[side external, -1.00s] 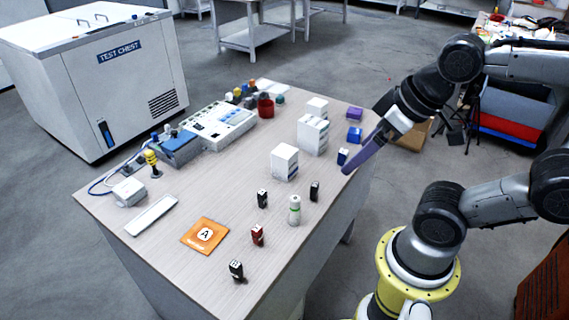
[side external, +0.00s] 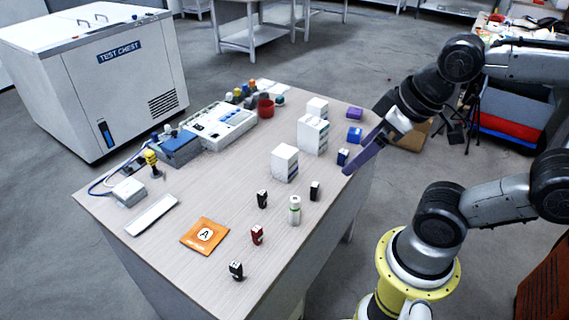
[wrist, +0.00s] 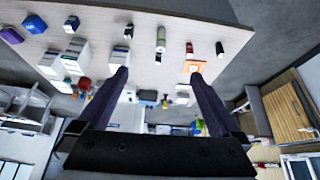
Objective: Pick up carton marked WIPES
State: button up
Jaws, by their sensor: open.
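Three white cartons stand on the table, and their lettering is too small to read, so I cannot tell which is marked WIPES. The nearest carton (side external: 285,163) stands alone near the table's middle. A wider carton (side external: 312,134) is behind it to the right, and a smaller carton (side external: 317,107) is behind that. In the wrist view, white cartons show at the left (wrist: 75,57) and left of centre (wrist: 117,54). My gripper (side external: 352,160) has long dark purple fingers, held open and empty by the table's right edge; they also show spread in the wrist view (wrist: 158,74).
A dark blue item (side external: 342,157) is close to my fingers, with a blue block (side external: 355,134) and purple block (side external: 355,113) behind. A white-green bottle (side external: 295,210) and several small dark bottles stand in front.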

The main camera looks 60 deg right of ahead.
jog(key=w+r+n, duration=0.5)
jog(key=w+n, duration=0.1)
jog(key=n, duration=0.3)
jog(key=n+g, duration=0.6)
jog(key=n, duration=0.3)
send_over(284, 153)
notch_tip(284, 153, down, 16)
jog(key=shift+f, duration=0.25)
notch_tip(284, 153, down, 7)
jog(key=shift+r, duration=0.1)
jog(key=shift+w+d+f, duration=0.1)
jog(key=shift+d+f, duration=0.15)
jog(key=shift+f, duration=1.3)
jog(key=shift+w+d+f, duration=0.1)
jog(key=shift+d+f, duration=0.1)
jog(key=shift+f, duration=1.3)
jog(key=shift+r, duration=0.1)
jog(key=c, duration=1.5)
